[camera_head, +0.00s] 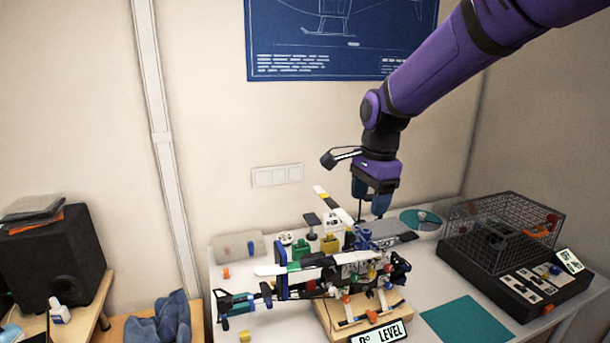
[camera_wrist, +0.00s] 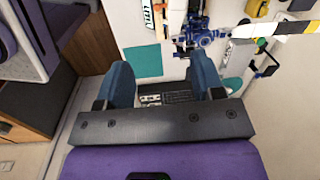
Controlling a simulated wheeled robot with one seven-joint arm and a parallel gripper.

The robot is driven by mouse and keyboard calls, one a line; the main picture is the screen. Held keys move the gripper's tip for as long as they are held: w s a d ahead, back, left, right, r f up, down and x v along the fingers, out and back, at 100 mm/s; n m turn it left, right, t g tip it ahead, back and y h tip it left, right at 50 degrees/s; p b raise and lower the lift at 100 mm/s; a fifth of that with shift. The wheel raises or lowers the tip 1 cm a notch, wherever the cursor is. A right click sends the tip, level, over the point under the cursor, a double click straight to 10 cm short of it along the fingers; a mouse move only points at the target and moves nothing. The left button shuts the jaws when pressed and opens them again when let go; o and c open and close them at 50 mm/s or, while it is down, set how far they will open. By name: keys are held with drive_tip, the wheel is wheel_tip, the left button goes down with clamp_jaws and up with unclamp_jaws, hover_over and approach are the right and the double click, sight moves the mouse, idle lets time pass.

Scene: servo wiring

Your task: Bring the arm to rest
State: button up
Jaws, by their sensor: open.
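My gripper (camera_head: 370,212) is at the end of the purple arm, above the back of the white table, fingers pointing down. In the wrist view my gripper (camera_wrist: 167,80) shows two blue fingers set wide apart with nothing between them. A model helicopter (camera_head: 335,265) with servos and coloured connectors stands on a wooden stand (camera_head: 345,322) just in front of and below my gripper. Part of the helicopter, its blue rotor hub (camera_wrist: 203,38), shows near the right finger in the wrist view. I cannot tell whether the fingers touch anything.
A black wire cage (camera_head: 505,228) on a dark box with switches stands at the right. A teal mat (camera_head: 468,320) lies in front of it. A "0° LEVEL" display (camera_head: 382,334) sits at the front. The air above the table's left is free.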

drive_tip(key=s+d+r+n+t, duration=0.2)
drive_tip(key=s+d+r+n, duration=0.2)
drive_tip(key=s, duration=0.9)
drive_tip(key=s+d+r+n+t, duration=0.2)
drive_tip(key=s+d+r+n, duration=0.2)
drive_tip(key=s+d+n, duration=0.5)
drive_tip(key=s+d, duration=0.2)
drive_tip(key=s, duration=0.3)
drive_tip(key=shift+s+d+t+h, duration=0.15)
drive_tip(key=shift+d+t+h, duration=0.15)
drive_tip(key=shift+h, duration=0.1)
